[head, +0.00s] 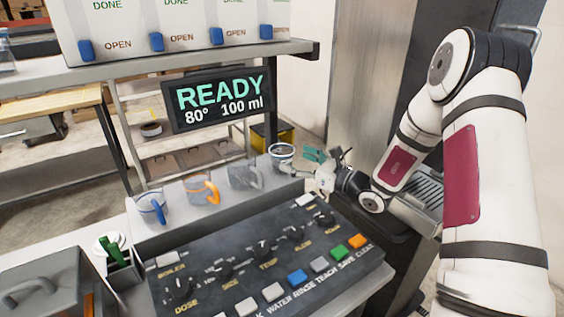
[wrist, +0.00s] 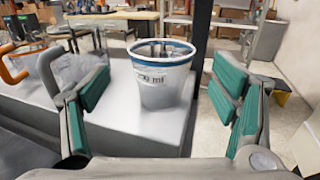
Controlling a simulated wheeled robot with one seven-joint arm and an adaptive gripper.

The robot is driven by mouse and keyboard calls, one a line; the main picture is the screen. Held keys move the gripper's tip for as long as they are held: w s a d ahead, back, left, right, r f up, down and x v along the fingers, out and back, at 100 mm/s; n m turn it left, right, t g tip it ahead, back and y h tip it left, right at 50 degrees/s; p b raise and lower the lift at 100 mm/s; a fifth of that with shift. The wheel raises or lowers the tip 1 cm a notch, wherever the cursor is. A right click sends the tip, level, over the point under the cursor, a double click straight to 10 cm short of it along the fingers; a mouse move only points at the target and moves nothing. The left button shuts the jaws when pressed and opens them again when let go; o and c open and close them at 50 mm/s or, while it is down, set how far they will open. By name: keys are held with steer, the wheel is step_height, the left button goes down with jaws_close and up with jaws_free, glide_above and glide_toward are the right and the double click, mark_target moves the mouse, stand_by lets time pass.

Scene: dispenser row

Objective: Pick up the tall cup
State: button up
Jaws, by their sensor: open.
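A clear cup (wrist: 163,88) with a blue band under its rim and "ml" lettering stands upright at the right end of a grey ledge. In the head view this cup (head: 282,153) is partly hidden by my gripper (head: 302,164). In the wrist view my gripper (wrist: 160,105) is open, with one teal-padded finger on each side of the cup. Gaps show between the cup and both pads. No handle shows on this cup. I cannot tell from its height alone that it is the tall cup.
A blue-handled cup (head: 151,207), an orange-handled cup (head: 202,190) and a grey-handled cup (head: 244,177) stand left along the ledge. A control panel (head: 262,262) with knobs and buttons lies in front. A READY display (head: 218,101) and dark post rise behind.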

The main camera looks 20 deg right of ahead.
mark_target(274, 149)
steer(key=shift+x, duration=3.1)
steer(key=shift+d+r, duration=0.1)
steer(key=shift+r, duration=0.05)
steer(key=c, duration=1)
